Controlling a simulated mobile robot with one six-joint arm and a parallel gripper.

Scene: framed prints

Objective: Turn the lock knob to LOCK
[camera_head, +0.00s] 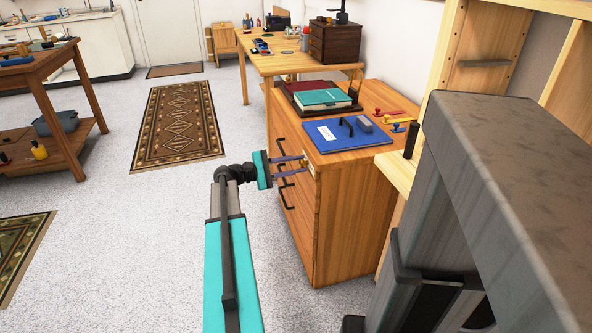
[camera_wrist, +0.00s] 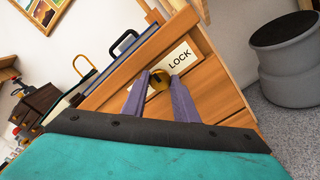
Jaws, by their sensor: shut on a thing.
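The lock knob (camera_wrist: 158,80) is a small brass-coloured round knob on the front of a wooden drawer cabinet (camera_head: 345,215). It sits on a white label plate (camera_wrist: 181,58) that reads LOCK to the right of the knob in the wrist view. My gripper (camera_wrist: 160,82) has its two purple fingers on either side of the knob, shut on it. In the head view my gripper (camera_head: 304,164) reaches the upper front of the cabinet, and the knob is small there. The exact turn of the knob is hard to tell.
Black bar handles (camera_head: 287,179) run down the cabinet front close to my gripper. A wooden shelf unit (camera_head: 480,70) stands right. Open speckled floor (camera_head: 150,240) lies left.

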